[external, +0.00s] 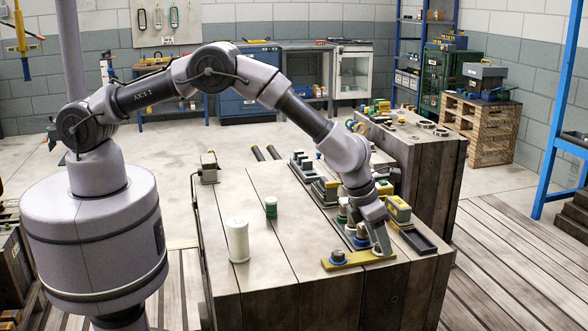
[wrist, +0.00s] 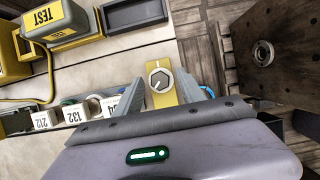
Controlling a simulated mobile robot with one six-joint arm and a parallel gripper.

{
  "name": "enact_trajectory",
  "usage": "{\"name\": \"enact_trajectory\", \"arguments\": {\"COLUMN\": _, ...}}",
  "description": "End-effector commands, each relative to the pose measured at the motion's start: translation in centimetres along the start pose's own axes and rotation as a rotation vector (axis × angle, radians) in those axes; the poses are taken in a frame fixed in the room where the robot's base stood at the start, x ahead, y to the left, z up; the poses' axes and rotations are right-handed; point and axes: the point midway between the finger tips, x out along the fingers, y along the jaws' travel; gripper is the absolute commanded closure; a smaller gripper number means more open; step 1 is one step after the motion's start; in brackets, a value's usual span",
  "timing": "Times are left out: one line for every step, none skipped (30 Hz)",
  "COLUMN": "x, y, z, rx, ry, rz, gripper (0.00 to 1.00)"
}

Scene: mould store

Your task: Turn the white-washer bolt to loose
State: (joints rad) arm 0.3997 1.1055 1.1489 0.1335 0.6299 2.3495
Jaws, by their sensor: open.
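The white-washer bolt (wrist: 159,80) has a grey hex head on a pale washer, set in a yellow plate (wrist: 161,62). A light line marks its head and another marks the plate. In the wrist view, my gripper (wrist: 160,77) is open, with one finger on each side of the bolt; I cannot tell whether they touch it. In the external view, my gripper (external: 382,248) is low over the right part of the yellow plate (external: 360,260) and hides this bolt. A blue-washer bolt (external: 338,257) sits at the plate's left end.
A white cylinder (external: 237,240) and a small green-banded one (external: 271,208) stand on the bench, with clear surface between.

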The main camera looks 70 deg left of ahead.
Motion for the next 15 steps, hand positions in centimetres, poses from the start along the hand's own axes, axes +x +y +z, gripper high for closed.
{"name": "enact_trajectory", "arguments": {"x": 0.12, "y": 0.0, "z": 0.03, "rx": 0.0, "ry": -0.001, "rz": 0.0, "gripper": 0.53}}
{"name": "enact_trajectory", "arguments": {"x": 0.13, "y": -0.01, "z": 0.05, "rx": 0.0, "ry": -0.001, "rz": 0.0, "gripper": 0.53}}
{"name": "enact_trajectory", "arguments": {"x": 0.13, "y": -0.01, "z": 0.06, "rx": 0.0, "ry": -0.001, "rz": 0.0, "gripper": 0.53}}
{"name": "enact_trajectory", "arguments": {"x": 0.12, "y": -0.01, "z": 0.06, "rx": 0.0, "ry": -0.001, "rz": 0.0, "gripper": 0.53}}
{"name": "enact_trajectory", "arguments": {"x": 0.11, "y": -0.01, "z": 0.07, "rx": 0.0, "ry": -0.001, "rz": 0.0, "gripper": 0.53}}
{"name": "enact_trajectory", "arguments": {"x": 0.1, "y": -0.01, "z": 0.06, "rx": 0.0, "ry": -0.001, "rz": 0.0, "gripper": 0.53}}
{"name": "enact_trajectory", "arguments": {"x": 0.1, "y": -0.02, "z": 0.06, "rx": 0.0, "ry": -0.001, "rz": 0.0, "gripper": 0.53}}
{"name": "enact_trajectory", "arguments": {"x": 0.09, "y": -0.02, "z": 0.06, "rx": 0.0, "ry": -0.001, "rz": 0.0, "gripper": 0.53}}
{"name": "enact_trajectory", "arguments": {"x": 0.09, "y": -0.02, "z": 0.06, "rx": 0.0, "ry": -0.001, "rz": 0.0, "gripper": 0.61}}
{"name": "enact_trajectory", "arguments": {"x": 0.09, "y": -0.02, "z": 0.05, "rx": 0.0, "ry": -0.001, "rz": 0.0, "gripper": 0.67}}
{"name": "enact_trajectory", "arguments": {"x": 0.09, "y": -0.02, "z": 0.05, "rx": 0.0, "ry": -0.001, "rz": 0.0, "gripper": 0.73}}
{"name": "enact_trajectory", "arguments": {"x": 0.09, "y": -0.02, "z": 0.05, "rx": 0.0, "ry": -0.001, "rz": 0.0, "gripper": 0.81}}
{"name": "enact_trajectory", "arguments": {"x": 0.09, "y": -0.02, "z": 0.05, "rx": 0.0, "ry": -0.001, "rz": 0.0, "gripper": 0.86}}
{"name": "enact_trajectory", "arguments": {"x": 0.09, "y": -0.02, "z": 0.05, "rx": 0.0, "ry": -0.001, "rz": 0.0, "gripper": 0.92}}
{"name": "enact_trajectory", "arguments": {"x": 0.09, "y": -0.02, "z": 0.04, "rx": 0.0, "ry": -0.001, "rz": 0.0, "gripper": 1.0}}
